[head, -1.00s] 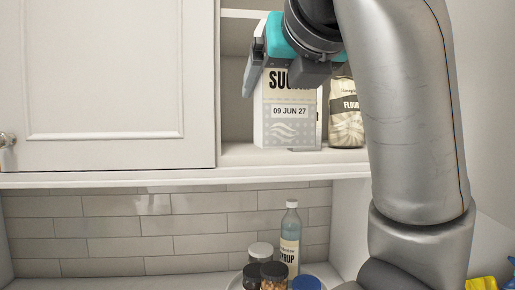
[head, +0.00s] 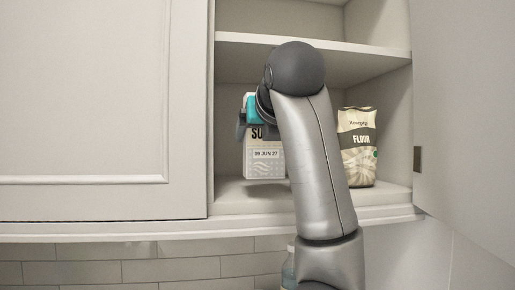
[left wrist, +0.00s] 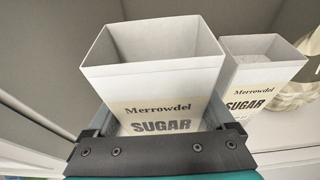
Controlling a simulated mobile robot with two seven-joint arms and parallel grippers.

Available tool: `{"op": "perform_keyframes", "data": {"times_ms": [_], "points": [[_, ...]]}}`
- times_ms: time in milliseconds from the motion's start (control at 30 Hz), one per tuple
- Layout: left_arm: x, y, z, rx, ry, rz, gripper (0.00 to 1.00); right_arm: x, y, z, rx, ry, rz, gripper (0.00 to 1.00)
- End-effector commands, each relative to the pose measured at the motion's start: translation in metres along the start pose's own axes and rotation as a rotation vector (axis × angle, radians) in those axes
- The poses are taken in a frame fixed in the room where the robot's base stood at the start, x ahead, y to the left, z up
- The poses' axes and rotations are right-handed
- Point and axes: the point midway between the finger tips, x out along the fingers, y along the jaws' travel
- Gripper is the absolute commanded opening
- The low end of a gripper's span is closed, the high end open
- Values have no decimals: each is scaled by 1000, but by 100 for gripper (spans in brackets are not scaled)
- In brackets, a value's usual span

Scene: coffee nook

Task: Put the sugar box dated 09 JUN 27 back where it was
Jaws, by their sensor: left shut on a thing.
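The sugar box dated 09 JUN 27 (head: 265,163) is upright inside the open cupboard, over the left part of the lower shelf (head: 240,200). My left gripper (head: 253,112) is shut on its upper part. I cannot tell whether the box's base touches the shelf. In the left wrist view the held box (left wrist: 155,70) has an open top and the words Merrowdel SUGAR. A second sugar box (left wrist: 258,75) stands close to its right; its date is not visible. My arm hides part of the shelf in the head view. My right gripper is not in view.
A flour bag (head: 357,147) stands on the right of the same shelf. A closed cupboard door (head: 95,100) is at the left and an open door (head: 465,130) at the right. An upper shelf (head: 370,62) lies above. A bottle (head: 288,268) shows partly below the cupboard.

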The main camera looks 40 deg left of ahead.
Motion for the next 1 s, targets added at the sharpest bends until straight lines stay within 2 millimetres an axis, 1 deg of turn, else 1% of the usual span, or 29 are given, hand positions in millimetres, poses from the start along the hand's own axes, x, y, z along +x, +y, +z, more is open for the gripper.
{"op": "perform_keyframes", "data": {"times_ms": [33,100,267,333,367,400,500,600,900,1000], "points": [[9,1,4,0,2,2,4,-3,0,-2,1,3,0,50],[17,0,6,1,1,1,4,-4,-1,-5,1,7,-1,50],[28,0,9,1,1,1,4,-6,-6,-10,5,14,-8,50],[39,1,12,1,2,3,4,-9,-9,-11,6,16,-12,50],[41,0,7,2,2,1,4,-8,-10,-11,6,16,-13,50],[42,0,0,1,1,2,4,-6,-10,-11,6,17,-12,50],[45,0,-13,0,1,1,4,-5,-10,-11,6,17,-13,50],[47,0,-20,0,0,1,4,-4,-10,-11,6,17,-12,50],[47,0,-22,-1,0,-1,4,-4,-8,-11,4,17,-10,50],[48,0,-25,-1,0,-1,4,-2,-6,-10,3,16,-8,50]]}}
